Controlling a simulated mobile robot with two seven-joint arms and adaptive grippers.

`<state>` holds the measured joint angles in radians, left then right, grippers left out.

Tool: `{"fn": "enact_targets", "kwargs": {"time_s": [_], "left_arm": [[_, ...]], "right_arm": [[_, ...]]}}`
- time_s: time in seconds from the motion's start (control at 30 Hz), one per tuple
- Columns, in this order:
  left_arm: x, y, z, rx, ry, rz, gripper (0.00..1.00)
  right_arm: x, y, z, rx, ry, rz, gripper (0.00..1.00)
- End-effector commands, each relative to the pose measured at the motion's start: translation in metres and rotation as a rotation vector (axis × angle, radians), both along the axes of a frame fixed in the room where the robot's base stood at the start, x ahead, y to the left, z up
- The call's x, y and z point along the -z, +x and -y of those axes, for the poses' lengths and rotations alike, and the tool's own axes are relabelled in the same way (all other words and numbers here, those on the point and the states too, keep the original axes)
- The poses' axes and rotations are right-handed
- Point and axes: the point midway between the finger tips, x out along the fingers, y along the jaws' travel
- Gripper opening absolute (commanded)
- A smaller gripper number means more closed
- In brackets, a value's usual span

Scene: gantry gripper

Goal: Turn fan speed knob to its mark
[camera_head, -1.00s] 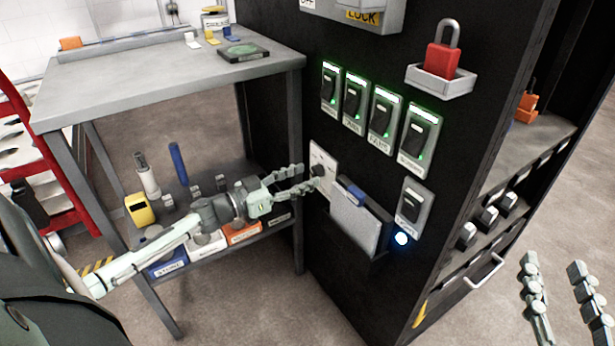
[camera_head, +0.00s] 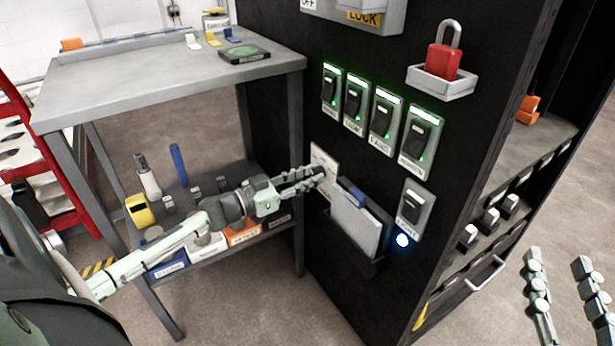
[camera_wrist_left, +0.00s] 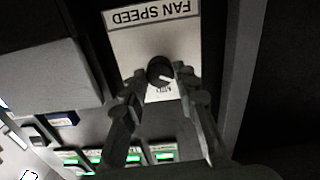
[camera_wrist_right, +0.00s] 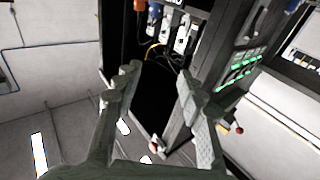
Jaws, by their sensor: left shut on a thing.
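The fan speed knob (camera_wrist_left: 159,71) is small, round and black with a white pointer line. It sits on a light plate (camera_wrist_left: 150,42) labelled FAN SPEED, upside down in the left wrist view. The plate also shows in the head view (camera_head: 322,161), on the black cabinet side. My left gripper (camera_head: 318,175) is at the plate, its fingers closed around the knob, which they mostly hide in the head view. In the left wrist view the fingertips (camera_wrist_left: 157,74) flank the knob. Part of a small printed mark shows below the knob. My right gripper (camera_head: 560,262) is open and empty at the lower right.
A document holder (camera_head: 357,222) juts out just right of the plate. Several lit switches (camera_head: 380,122) and a tray with a red padlock (camera_head: 441,72) are above. A grey workbench (camera_head: 170,80) with a loaded lower shelf stands left of the cabinet, close to my left arm.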

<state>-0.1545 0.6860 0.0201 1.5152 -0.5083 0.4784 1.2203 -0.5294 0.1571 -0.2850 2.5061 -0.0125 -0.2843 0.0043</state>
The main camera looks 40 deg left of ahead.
Motion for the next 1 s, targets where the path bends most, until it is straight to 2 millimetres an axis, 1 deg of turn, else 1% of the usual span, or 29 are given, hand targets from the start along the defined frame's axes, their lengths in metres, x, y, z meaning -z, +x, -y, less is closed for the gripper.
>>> {"fn": "enact_targets", "kwargs": {"time_s": [0.13,0.37,0.6,0.7,0.83,1.0], "left_arm": [[-0.001,0.0,0.0,0.001,0.027,0.011,0.0],[-0.002,0.0,0.001,0.001,0.143,0.059,0.0],[-0.001,0.0,0.0,0.0,0.339,0.14,0.0],[-0.001,0.0,0.001,0.0,0.428,0.177,0.0],[0.0,-0.001,0.001,0.001,0.542,0.224,0.0],[0.001,-0.001,0.001,0.001,0.691,0.286,0.0]], "right_arm": [[0.003,0.001,0.001,0.002,-0.01,-0.02,0.4],[0.034,0.004,0.015,0.031,-0.075,-0.153,0.4],[0.068,0.001,0.033,0.065,-0.146,-0.31,0.4],[0.079,-0.001,0.039,0.076,-0.168,-0.361,0.4],[0.089,-0.003,0.046,0.087,-0.188,-0.407,0.4],[0.095,-0.005,0.05,0.094,-0.2,-0.436,0.4]]}}
